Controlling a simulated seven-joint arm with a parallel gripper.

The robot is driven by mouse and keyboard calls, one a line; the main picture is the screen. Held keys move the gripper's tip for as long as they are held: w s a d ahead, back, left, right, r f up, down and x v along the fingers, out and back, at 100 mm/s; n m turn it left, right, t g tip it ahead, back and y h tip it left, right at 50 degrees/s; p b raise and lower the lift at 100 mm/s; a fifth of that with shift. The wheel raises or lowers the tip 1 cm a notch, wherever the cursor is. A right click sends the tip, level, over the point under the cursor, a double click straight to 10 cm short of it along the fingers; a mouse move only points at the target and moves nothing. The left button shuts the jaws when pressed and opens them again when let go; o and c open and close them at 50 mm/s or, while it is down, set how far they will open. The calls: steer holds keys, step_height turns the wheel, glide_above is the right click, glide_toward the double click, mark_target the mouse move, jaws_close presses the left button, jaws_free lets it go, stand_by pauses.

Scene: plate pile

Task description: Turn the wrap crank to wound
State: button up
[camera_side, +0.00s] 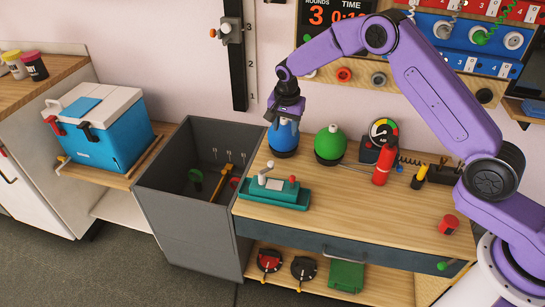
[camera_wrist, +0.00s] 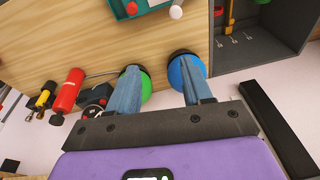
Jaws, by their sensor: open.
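A teal device (camera_side: 272,199) with a pale lever on top and a red knob at its right end sits on the wooden workbench (camera_side: 345,215). It may be the wrap crank; no label shows. Its edge also appears at the top of the wrist view (camera_wrist: 134,10), with a red and a white knob. My gripper (camera_side: 284,118) points down over the blue ball (camera_side: 283,138), behind and above the teal device and apart from it. In the wrist view my gripper (camera_wrist: 160,80) has its two fingers spread, with nothing held between them.
A green ball (camera_side: 329,142) stands right of the blue one, both on dark bases. A red cylinder (camera_side: 383,165) and a gauge (camera_side: 383,131) stand farther right. An open grey bin (camera_side: 190,225) adjoins the bench's left side. The bench front is mostly clear.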

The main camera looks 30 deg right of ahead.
steer(key=s+a+r+n+t, duration=0.1)
steer(key=s+a+n+t, duration=0.15)
steer(key=a+n, duration=0.25)
steer(key=n, duration=0.1)
glide_toward(271, 162)
steer(key=x, duration=0.8)
jaws_close()
